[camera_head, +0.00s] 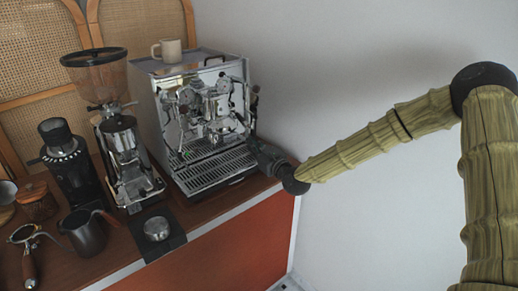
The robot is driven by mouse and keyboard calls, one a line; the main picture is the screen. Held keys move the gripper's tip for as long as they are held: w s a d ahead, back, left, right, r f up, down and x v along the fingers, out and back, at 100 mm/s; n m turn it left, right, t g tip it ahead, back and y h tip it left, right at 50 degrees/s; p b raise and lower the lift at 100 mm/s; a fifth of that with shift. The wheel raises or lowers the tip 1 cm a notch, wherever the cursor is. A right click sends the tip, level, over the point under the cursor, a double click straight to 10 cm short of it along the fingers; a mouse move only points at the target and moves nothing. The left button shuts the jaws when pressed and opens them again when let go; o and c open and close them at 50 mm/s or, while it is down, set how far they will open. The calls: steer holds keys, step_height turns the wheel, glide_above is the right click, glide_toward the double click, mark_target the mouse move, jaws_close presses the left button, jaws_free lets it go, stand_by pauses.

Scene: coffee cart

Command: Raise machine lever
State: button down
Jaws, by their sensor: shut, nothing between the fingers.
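The espresso machine (178,82) is a boxy chrome unit on the counter in the head view. Its front has shiny fittings around the group head (222,106) and a slotted drip tray (215,170) below. I cannot tell clearly which fitting is the lever. Thin fittings and dark knobs stand at the right of the machine's front. My gripper (253,140) is dark and reaches in from the right, beside the machine's front right edge, above the right part of the drip tray. It is shut and empty. Whether it touches a fitting is too small to tell.
A beige mug (169,50) stands on the machine. Left of it are a grinder (121,141) with a hopper and a smaller black grinder (67,161). A dark pitcher (85,233), a portafilter (28,262) and a tamper (157,228) lie in front. The wall is close behind.

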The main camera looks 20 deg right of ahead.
steer(key=shift+x, duration=0.95)
steer(key=shift+s+a+r+p, duration=0.1)
steer(key=shift+s+r+p, duration=0.25)
steer(key=shift+r, duration=0.25)
steer(key=shift+s+d+r+p, duration=0.1)
steer(key=shift+s+r+p, duration=0.2)
steer(key=shift+r+p, duration=0.25)
steer(key=shift+s+a+r+p, duration=0.1)
steer(key=shift+s+r+p, duration=0.2)
steer(key=shift+r, duration=0.4)
steer(key=shift+r, duration=0.15)
